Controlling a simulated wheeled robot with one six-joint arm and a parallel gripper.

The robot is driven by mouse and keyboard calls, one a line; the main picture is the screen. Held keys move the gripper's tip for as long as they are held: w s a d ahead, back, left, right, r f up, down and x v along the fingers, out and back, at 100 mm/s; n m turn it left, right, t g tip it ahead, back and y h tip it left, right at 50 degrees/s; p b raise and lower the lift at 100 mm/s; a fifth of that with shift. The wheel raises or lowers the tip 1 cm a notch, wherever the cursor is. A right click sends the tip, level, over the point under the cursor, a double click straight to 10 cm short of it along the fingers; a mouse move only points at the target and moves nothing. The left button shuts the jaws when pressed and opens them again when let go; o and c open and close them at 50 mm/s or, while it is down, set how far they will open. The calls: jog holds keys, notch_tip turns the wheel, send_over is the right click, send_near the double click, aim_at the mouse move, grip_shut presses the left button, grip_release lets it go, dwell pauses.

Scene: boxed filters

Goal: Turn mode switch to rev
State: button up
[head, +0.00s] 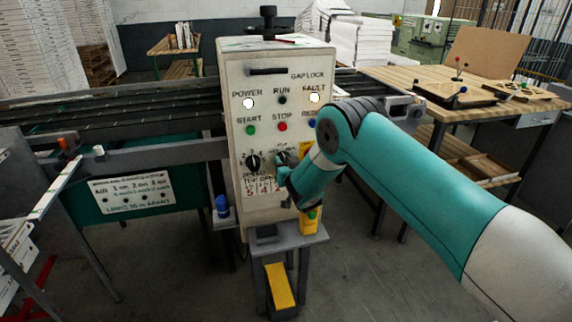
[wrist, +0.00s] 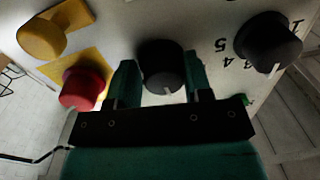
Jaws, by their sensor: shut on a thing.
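My gripper (head: 284,172) is at the lower front of the cream control box (head: 240,85), just right of the speed knob (head: 253,162). In the wrist view my gripper (wrist: 162,76) has one green finger on each side of a round black knob, the mode switch (wrist: 161,62), and is shut on it. A pale pointer mark shows on the knob's lower edge there. In the head view my gripper and arm mostly cover this knob, and its labels cannot be read. The speed knob (wrist: 265,42) with its numbers lies to the right in the wrist view, clear of the fingers.
A red button (wrist: 80,88) and a yellow knob (wrist: 42,38) sit left of my fingers in the wrist view. Above are green start (head: 251,130) and red stop (head: 282,127) buttons. A conveyor (head: 110,115) runs left; a wooden workbench (head: 400,76) stands right.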

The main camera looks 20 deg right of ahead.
jog(key=n+b, duration=0.1)
jog(key=n, duration=0.1)
jog(key=n+b, duration=0.1)
jog(key=b, duration=0.1)
jog(key=shift+a+n, duration=0.2)
jog(key=shift+n, duration=0.2)
jog(key=shift+r+n+b, duration=0.1)
jog(key=shift+n+b, duration=1.2)
jog(key=shift+n, duration=0.8)
jog(key=o, duration=0.8)
jog(key=shift+a, duration=0.2)
jog(key=shift+d, duration=0.2)
